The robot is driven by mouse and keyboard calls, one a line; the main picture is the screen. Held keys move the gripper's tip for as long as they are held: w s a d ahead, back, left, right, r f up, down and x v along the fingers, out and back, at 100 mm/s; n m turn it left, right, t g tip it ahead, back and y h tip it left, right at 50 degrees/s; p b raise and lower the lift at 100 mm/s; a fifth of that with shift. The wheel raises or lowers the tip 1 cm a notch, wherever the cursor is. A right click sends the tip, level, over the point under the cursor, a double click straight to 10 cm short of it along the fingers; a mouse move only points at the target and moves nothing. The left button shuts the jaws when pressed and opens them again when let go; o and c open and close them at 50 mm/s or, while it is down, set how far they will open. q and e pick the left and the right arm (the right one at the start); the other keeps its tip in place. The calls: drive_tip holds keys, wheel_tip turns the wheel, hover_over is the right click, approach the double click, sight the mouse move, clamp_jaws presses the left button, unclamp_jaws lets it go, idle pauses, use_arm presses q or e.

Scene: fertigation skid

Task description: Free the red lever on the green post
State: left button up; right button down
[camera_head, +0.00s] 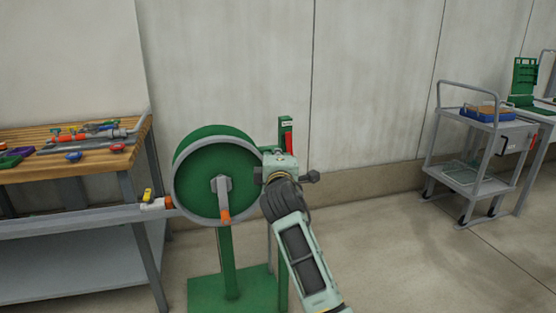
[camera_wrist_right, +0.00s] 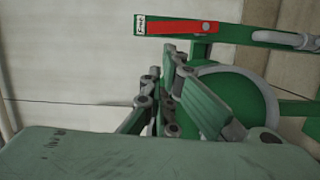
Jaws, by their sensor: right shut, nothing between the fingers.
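The red lever (camera_head: 289,142) is on the upper part of the narrow green post (camera_head: 281,133), beside the reel, in the head view. In the right wrist view the red lever (camera_wrist_right: 180,27) lies along the green post (camera_wrist_right: 228,31), with a round pivot at one end and a white label by the other. My right gripper (camera_head: 282,160) is just below and in front of the lever, hiding the lower post. In the wrist view my right gripper (camera_wrist_right: 170,72) is shut and empty, its tips close to the lever; contact cannot be told. My left gripper is out of view.
A green reel (camera_head: 200,170) with a grey rim and an orange-tipped crank (camera_head: 224,200) stands left of my gripper. A wooden workbench (camera_head: 30,172) with tools is further left. A grey cart (camera_head: 482,185) stands at the right. The floor between is clear.

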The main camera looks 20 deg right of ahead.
drive_tip(key=shift+v, duration=1.2)
